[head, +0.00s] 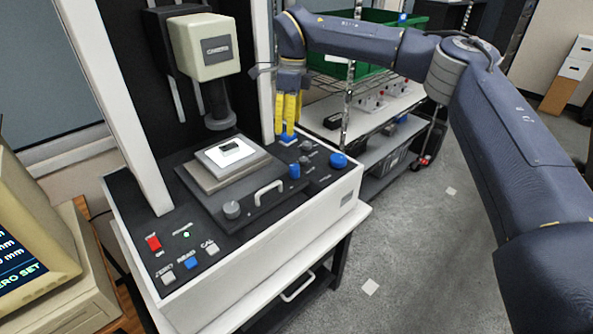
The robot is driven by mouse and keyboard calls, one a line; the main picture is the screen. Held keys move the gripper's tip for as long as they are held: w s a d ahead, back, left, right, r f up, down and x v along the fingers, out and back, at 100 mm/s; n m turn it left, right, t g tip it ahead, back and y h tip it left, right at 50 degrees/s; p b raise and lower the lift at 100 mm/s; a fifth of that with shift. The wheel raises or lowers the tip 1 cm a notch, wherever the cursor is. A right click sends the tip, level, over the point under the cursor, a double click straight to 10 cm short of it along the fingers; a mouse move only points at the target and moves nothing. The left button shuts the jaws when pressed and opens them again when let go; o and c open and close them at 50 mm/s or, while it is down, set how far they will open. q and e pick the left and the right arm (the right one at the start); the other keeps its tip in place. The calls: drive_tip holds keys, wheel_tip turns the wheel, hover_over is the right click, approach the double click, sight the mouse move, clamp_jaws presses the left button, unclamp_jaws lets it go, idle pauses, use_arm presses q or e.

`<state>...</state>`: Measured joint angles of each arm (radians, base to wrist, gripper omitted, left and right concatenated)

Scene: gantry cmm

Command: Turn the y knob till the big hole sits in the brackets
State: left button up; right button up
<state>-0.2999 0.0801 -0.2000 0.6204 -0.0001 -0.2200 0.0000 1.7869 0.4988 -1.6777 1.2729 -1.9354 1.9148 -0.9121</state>
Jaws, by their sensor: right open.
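The gantry machine (253,228) has a camera head (203,47) above a grey stage with a small lit white plate (230,152). I cannot make out the big hole or any brackets. Its front panel carries a grey knob (231,210), an upright blue knob (294,171) and a large blue knob (338,160); their labels are too small to tell which is y. My right gripper (287,133) has yellow fingers and points down at the panel's back right corner, over a small blue part. It is open; contact with that part is unclear. My left gripper is out of view.
A monitor (30,235) showing mm readings and "ZERO SET" stands at the left. A wire rack with a green bin (390,16) stands behind; the floor at right is mostly clear.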

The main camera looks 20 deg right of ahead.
sight(294, 166)
drive_tip(key=shift+h, duration=0.5)
drive_tip(key=f, duration=0.5)
drive_tip(key=d+f, duration=0.1)
drive_tip(key=f, duration=1.1)
drive_tip(key=shift+w+d, duration=0.1)
drive_tip(key=shift+d, duration=0.25)
drive_tip(key=shift+f, duration=0.1)
clamp_jaws()
